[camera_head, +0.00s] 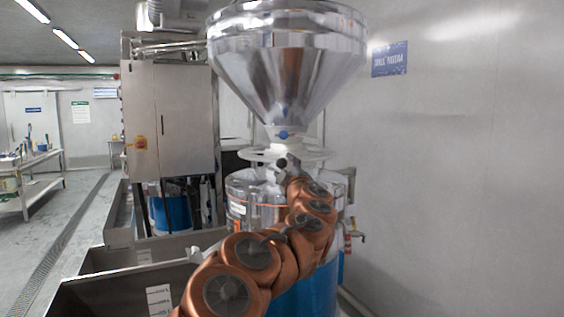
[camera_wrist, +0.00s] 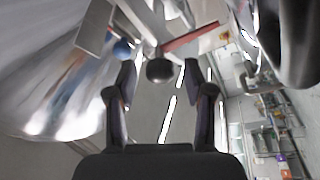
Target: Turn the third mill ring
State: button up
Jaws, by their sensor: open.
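The mill stands in the middle of the head view, with a shiny steel hopper cone (camera_head: 290,70) above a steel drum (camera_head: 240,190) and a blue base (camera_head: 305,295). A pale ring-like disc (camera_head: 258,155) sits under the cone's blue-knobbed neck. A black ball knob (camera_head: 282,162) shows by that disc, at the end of my arm. In the wrist view my gripper (camera_wrist: 160,78) is open, its two dark fingers on either side of a black ball knob (camera_wrist: 160,71). Contact cannot be told. Which ring is the third is not clear; my arm hides part of the drum.
A steel cabinet (camera_head: 172,125) stands to the left and a grey wall (camera_head: 450,180) is close on the right. Steel troughs (camera_head: 110,290) lie in the left foreground. A blue knob (camera_wrist: 122,49) and a red strip (camera_wrist: 190,38) are near the fingers in the wrist view.

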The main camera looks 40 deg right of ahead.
jog(key=shift+p+x, duration=0.45)
jog(key=shift+x, duration=1.65)
grip_shut()
